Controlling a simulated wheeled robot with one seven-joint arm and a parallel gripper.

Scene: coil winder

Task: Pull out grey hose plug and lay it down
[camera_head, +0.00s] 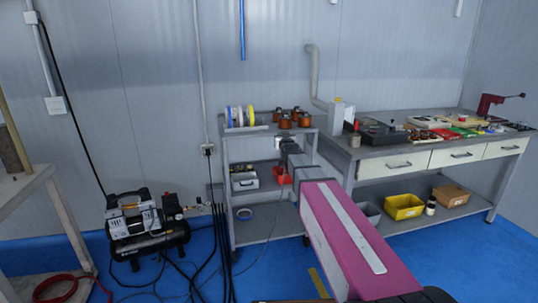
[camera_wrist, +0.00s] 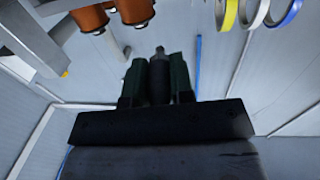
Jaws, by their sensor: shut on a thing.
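My gripper (camera_wrist: 159,68) is shut on the grey hose plug (camera_wrist: 160,82), a dark grey cylinder with a narrow tip between two dark green fingers in the wrist view. The tip points away from the palm, with pale wall behind it and no socket seen around it. The plug is too small to make out there. Any hose on it is hidden.
Copper coils (camera_head: 285,121) and coloured spools (camera_head: 240,117) stand on the cart top. A red bin (camera_head: 281,176) and a grey box (camera_head: 244,182) sit on its middle shelf. The workbench (camera_head: 395,153) is at right. The compressor (camera_head: 146,229) stands on the floor at left, with cables nearby.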

